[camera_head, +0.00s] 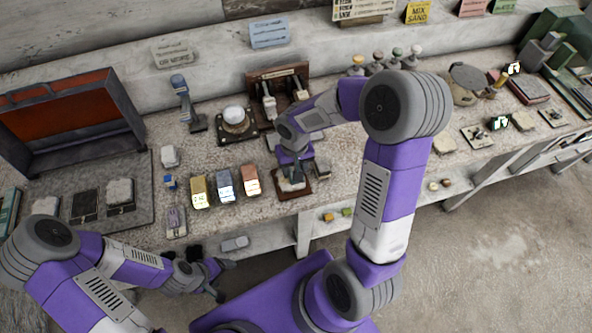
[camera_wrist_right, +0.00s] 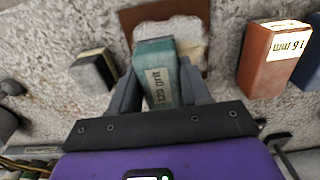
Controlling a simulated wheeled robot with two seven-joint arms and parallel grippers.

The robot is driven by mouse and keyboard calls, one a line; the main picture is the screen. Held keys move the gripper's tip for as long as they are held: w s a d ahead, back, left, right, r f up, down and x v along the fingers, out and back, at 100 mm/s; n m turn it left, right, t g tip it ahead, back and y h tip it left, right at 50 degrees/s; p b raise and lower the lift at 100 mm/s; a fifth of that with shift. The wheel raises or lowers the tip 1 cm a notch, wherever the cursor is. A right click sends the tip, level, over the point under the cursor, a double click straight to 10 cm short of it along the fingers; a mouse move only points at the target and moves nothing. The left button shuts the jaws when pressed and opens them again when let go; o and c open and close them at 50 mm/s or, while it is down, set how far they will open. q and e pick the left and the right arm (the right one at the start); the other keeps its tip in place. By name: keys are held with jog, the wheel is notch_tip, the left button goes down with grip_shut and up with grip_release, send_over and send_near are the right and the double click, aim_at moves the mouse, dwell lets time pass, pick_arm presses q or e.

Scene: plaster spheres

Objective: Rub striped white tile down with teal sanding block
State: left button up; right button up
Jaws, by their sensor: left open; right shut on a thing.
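My right gripper (camera_head: 292,176) is shut on the teal sanding block (camera_wrist_right: 157,68), whose label reads like "120 grit" in the right wrist view. The block is between its two fingers, over a brown wooden holder (camera_wrist_right: 163,13) on the bench. A pale white tile (camera_wrist_right: 193,50) shows beside and behind the block, partly hidden by it. I cannot make out stripes on it or tell whether the block touches it. In the head view the holder (camera_head: 308,192) is partly under the gripper. My left gripper (camera_head: 222,280) is open and empty in front of the bench's front edge.
Yellow (camera_head: 199,191), blue (camera_head: 225,184) and orange (camera_head: 250,181) blocks stand left of the holder. A dark block (camera_wrist_right: 95,70) is on its other side. A wooden rack (camera_head: 278,73) and a round-topped fixture (camera_head: 235,120) stand behind. An orange-lined box (camera_head: 70,113) is at left.

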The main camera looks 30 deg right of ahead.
jog(key=shift+w+d, duration=0.15)
jog(key=shift+w, duration=0.3)
jog(key=shift+s+f, duration=0.15)
jog(key=shift+s, duration=0.3)
jog(key=shift+s+a+r+b, duration=0.1)
jog(key=shift+s+a+b, duration=0.2)
jog(key=shift+s, duration=0.5)
jog(key=shift+s+a+r+b, duration=0.1)
jog(key=shift+s+a+b, duration=0.15)
jog(key=shift+s, duration=0.55)
jog(key=shift+w+d, duration=0.1)
jog(key=shift+w, duration=0.1)
jog(key=shift+w+d+f, duration=0.1)
jog(key=shift+w+d, duration=0.15)
jog(key=shift+w, duration=0.7)
jog(key=shift+w+d, duration=0.2)
jog(key=shift+w, duration=0.75)
jog(key=shift+s, duration=0.1)
